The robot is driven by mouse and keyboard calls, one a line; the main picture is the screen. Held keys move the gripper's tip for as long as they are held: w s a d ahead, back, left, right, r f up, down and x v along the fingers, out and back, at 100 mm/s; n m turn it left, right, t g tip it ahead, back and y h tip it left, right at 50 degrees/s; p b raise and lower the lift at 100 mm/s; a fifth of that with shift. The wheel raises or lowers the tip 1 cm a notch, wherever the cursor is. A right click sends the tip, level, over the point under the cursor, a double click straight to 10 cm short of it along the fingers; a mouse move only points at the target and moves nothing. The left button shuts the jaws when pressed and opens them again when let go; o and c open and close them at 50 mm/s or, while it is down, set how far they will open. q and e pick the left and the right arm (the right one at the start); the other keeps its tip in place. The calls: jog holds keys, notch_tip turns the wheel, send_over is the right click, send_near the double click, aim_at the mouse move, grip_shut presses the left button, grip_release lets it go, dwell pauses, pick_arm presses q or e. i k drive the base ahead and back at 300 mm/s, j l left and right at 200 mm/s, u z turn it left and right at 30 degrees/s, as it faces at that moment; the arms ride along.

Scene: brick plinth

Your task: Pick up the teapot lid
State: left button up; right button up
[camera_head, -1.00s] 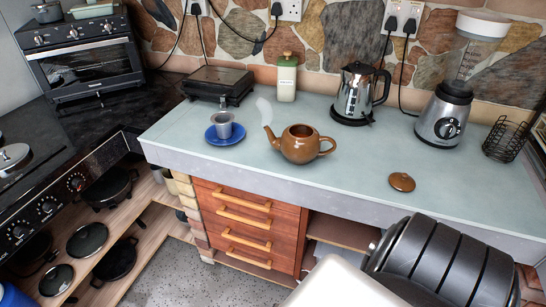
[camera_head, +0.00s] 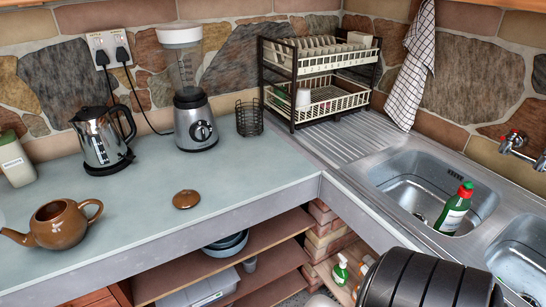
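The brown teapot lid (camera_head: 186,199) lies on the pale grey-green counter, near its front edge, with its knob up. The brown teapot (camera_head: 60,224) stands open on the counter to the left of the lid, its spout to the left and its handle to the right. A dark ribbed part of my own arm (camera_head: 432,280) shows at the bottom right. Neither of my grippers is in view, and nothing touches the lid.
The counter (camera_head: 140,222) around the lid is clear. A kettle (camera_head: 102,140), a blender (camera_head: 195,118) and a wire basket (camera_head: 249,118) stand behind it. A dish rack (camera_head: 318,80) and a sink holding a green bottle (camera_head: 455,209) are to the right.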

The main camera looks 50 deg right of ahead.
aim_at(185, 199)
jog(key=i+z, duration=0.2)
jog(key=z, duration=0.2)
jog(key=i+z, duration=0.25)
jog(key=z, duration=0.15)
jog(key=i+j+z, duration=0.15)
jog(key=z, duration=0.3)
jog(key=i+j+z, duration=0.2)
jog(key=z, duration=0.2)
jog(key=i+j, duration=0.4)
jog(key=j, duration=0.2)
jog(key=k+l+u, duration=0.15)
jog(key=l, duration=0.15)
jog(key=k+l+u, duration=0.2)
jog(key=i+l, duration=0.05)
jog(key=l, duration=0.05)
